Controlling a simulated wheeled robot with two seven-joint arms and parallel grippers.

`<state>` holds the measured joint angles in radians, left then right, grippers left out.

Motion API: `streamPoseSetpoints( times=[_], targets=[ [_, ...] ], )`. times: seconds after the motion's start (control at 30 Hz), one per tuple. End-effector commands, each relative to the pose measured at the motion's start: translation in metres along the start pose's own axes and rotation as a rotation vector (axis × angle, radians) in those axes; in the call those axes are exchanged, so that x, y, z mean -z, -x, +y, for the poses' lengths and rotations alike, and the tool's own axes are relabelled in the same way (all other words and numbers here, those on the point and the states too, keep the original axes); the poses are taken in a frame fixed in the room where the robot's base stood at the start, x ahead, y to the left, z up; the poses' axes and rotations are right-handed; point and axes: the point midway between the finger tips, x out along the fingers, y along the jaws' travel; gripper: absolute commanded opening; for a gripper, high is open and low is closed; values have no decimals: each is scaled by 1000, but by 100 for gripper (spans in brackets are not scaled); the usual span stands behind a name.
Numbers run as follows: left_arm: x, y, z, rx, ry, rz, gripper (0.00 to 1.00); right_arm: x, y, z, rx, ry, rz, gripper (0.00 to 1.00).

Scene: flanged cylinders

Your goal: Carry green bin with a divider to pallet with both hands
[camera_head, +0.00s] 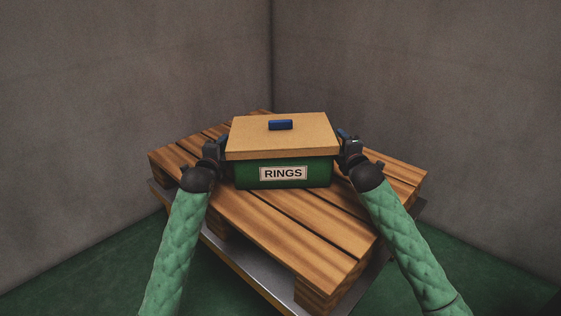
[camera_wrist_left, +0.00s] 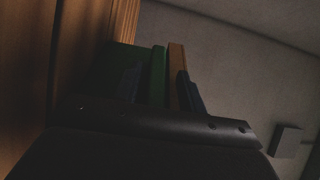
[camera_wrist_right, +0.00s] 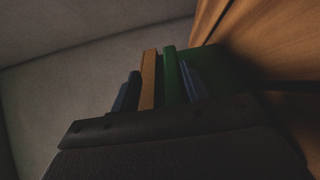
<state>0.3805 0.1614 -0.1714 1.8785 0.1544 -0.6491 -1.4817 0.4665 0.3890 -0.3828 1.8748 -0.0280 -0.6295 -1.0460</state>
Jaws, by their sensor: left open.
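The green bin (camera_head: 283,184) has a "RINGS" label on its front and a tan lid (camera_head: 255,135) with a blue handle (camera_head: 280,125). It appears to rest on the wooden pallet (camera_head: 290,236). The lid hides any divider. My left gripper (camera_head: 221,146) is at the bin's left side and my right gripper (camera_head: 344,139) at its right side. In the left wrist view the open jaws (camera_wrist_left: 162,85) straddle the green rim (camera_wrist_left: 157,75) and the lid edge. In the right wrist view the jaws (camera_wrist_right: 160,85) also stand apart around the green rim (camera_wrist_right: 170,75) and the lid edge.
The pallet lies on a grey metal platform (camera_head: 250,273) above a green floor. Bare grey walls meet in a corner behind it. Bare pallet slats show in front of the bin and to both sides.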

Motion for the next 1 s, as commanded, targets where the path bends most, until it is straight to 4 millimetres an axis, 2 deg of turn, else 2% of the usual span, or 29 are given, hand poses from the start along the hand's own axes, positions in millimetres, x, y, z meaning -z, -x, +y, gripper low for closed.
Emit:
streamPoseSetpoints(
  times=[0.03, 0.53, 0.77, 1.0],
  targets=[
    [0, 5, 7, 0, -1, 0, 40, 6, 0, -31, 31, -2, 5, 41],
    [-1, 69, 1, 6, 0, -1, 40, 6, 0, -31, 31, -2, 5, 41],
    [-1, 79, 1, 7, 1, -1, 40, 6, 2, -30, 31, -2, 5, 41],
    [-1, 80, 0, 7, 1, -1, 40, 5, 24, -24, 24, 0, 4, 41]
  ],
)
